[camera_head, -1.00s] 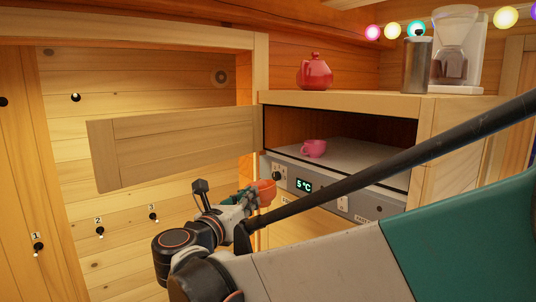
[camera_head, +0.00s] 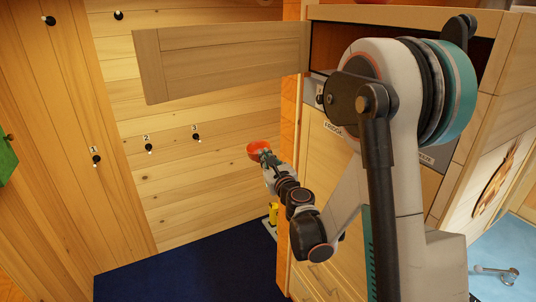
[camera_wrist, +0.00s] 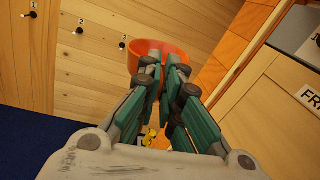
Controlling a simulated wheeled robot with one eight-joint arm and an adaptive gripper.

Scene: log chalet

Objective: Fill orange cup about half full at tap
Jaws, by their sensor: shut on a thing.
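My gripper (camera_head: 264,156) is shut on the orange cup (camera_head: 259,147), which is held out in front of the plank wall, left of the cabinet. In the wrist view the cup (camera_wrist: 158,48) is beyond the fingertips (camera_wrist: 165,66), which grip its near side. Its contents cannot be made out. A metallic fitting that looks like the tap (camera_head: 497,273) lies at the lower right of the head view, over a light blue surface, well away from the cup.
A cabinet flap (camera_head: 220,58) stands open above my gripper. Numbered hooks (camera_head: 149,148) are on the wall. Dark blue floor (camera_head: 190,270) is clear at lower left.

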